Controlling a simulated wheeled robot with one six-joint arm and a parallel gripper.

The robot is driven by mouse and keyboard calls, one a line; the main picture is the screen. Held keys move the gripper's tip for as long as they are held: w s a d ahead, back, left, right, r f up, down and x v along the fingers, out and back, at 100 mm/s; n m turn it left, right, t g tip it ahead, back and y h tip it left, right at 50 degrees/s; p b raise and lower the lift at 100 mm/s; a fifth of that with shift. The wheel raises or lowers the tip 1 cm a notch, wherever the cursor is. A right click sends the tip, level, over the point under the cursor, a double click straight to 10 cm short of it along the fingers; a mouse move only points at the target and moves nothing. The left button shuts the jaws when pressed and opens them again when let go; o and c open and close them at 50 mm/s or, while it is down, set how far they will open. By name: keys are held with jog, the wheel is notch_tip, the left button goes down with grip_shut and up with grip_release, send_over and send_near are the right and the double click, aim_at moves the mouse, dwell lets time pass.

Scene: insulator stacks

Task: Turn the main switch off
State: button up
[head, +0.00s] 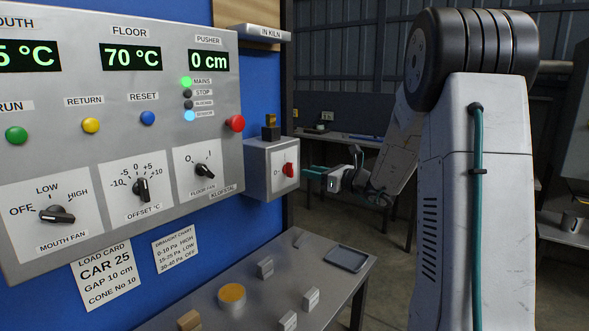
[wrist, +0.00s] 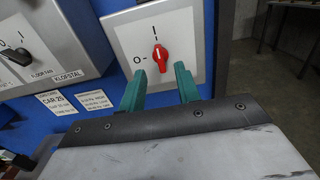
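The main switch is a red rotary knob (head: 289,170) on a white plate on the side of a grey box (head: 257,171), right of the control panel. In the wrist view the red knob (wrist: 160,58) has its white mark upright, towards the I, with 0 to its left. My gripper (head: 312,171) is just right of the knob in the head view, with a small gap. In the wrist view my gripper (wrist: 159,69) is open, its two teal fingers apart and empty, with the knob seen between and just beyond the tips.
The control panel (head: 110,95) has a lit green MAINS lamp (head: 186,82), a red button (head: 235,123) and several black knobs. Below stands a grey table (head: 330,280) with small blocks, an orange-topped tin (head: 232,297) and a dark tray (head: 347,258).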

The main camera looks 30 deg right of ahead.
aim_at(289, 170)
jog(key=x, duration=0.7)
jog(key=shift+w+a, duration=0.1)
grip_shut()
